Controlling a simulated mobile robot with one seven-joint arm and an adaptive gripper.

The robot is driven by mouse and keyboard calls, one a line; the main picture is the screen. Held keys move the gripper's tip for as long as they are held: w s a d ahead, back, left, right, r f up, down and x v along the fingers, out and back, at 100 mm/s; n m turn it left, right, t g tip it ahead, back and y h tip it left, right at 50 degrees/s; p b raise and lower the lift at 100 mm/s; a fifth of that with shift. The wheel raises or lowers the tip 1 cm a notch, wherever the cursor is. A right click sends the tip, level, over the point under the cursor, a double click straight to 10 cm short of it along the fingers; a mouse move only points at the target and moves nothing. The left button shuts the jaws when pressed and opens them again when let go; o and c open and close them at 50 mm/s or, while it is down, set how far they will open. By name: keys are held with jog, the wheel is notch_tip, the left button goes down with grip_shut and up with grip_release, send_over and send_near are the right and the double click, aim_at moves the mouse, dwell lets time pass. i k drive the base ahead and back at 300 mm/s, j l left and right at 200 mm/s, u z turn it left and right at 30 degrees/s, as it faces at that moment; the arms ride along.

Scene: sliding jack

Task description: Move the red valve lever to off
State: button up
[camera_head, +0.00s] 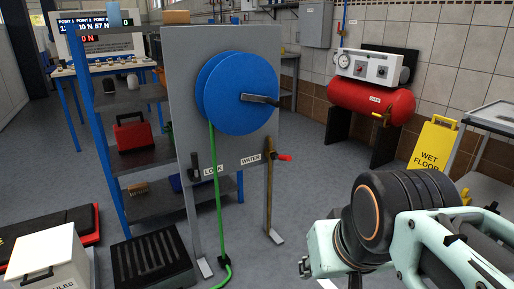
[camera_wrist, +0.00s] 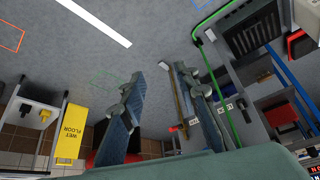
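The red valve lever (camera_head: 284,157) sticks out to the right from an upright brass-coloured pipe (camera_head: 269,175), beside the WATER label on a grey panel (camera_head: 232,180). In the wrist view, which is upside down, a small red piece that looks like the lever (camera_wrist: 173,129) shows between the fingers, with the pipe (camera_wrist: 181,100) near it. My gripper (camera_wrist: 160,75) is open and empty, with its two fingers spread apart. It appears well away from the lever and touches nothing. My arm fills the lower right of the head view; the fingers are not clear there.
A blue hose reel (camera_head: 235,92) with a green hose (camera_head: 216,200) is on the panel. A yellow wet floor sign (camera_head: 434,145) and a red tank (camera_head: 370,102) stand to the right. The floor between panel and sign is clear.

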aim_at(282, 157)
jog(key=i+l+u, duration=0.15)
jog(key=i, duration=1.05)
